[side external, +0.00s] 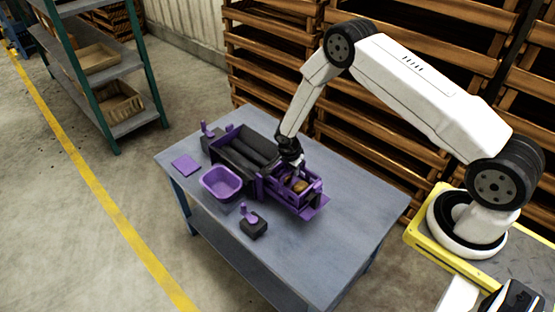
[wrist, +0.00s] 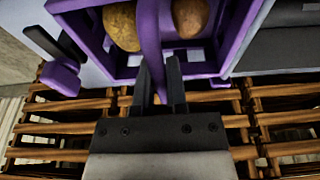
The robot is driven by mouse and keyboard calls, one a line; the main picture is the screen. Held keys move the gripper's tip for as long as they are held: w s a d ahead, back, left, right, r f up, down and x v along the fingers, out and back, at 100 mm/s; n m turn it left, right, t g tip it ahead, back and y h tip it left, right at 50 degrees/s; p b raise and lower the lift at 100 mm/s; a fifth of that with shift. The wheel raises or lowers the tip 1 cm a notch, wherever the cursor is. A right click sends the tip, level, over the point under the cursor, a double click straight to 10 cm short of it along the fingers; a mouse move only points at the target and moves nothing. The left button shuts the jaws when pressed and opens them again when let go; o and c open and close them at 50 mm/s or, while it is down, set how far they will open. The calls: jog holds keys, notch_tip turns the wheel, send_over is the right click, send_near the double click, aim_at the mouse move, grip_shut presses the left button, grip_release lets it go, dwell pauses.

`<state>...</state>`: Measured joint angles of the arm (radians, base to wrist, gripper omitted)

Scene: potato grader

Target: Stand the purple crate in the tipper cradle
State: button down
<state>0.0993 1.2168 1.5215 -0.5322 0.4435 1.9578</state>
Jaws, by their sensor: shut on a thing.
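The purple crate (side external: 291,197) is at the right end of the grader, with brown potatoes inside. In the wrist view, two potatoes show, one on each side of the crate's purple handle (wrist: 152,35). My gripper (side external: 297,163) is above the crate, and in the wrist view its two fingers (wrist: 160,65) are shut on the handle. The purple tipper cradle (side external: 318,208) shows as a flat lip at the crate's right side. The crate and cradle overlap in both views, so I cannot tell whether the crate rests in it or hangs just above.
The dark grader bed (side external: 247,152) adjoins the crate. A purple tub (side external: 221,183), a purple flat square (side external: 186,165) and two black control boxes with purple levers (side external: 252,226) (side external: 208,133) stand on the grey table (side external: 330,255). The table's front right is clear. Wooden racks stand behind.

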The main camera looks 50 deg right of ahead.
jog(key=shift+f, duration=0.25)
dwell(0.5)
jog(key=c, duration=0.6)
grip_release()
jog(key=shift+r, duration=0.1)
jog(key=shift+d+r+v, duration=0.1)
jog(key=shift+d+v, duration=0.2)
jog(key=shift+v, duration=1.15)
jog(key=shift+d+r+v, duration=0.1)
jog(key=shift+d+v, duration=0.25)
jog(key=shift+v, duration=1.05)
jog(key=shift+d+v, duration=0.3)
jog(key=shift+v, duration=1.15)
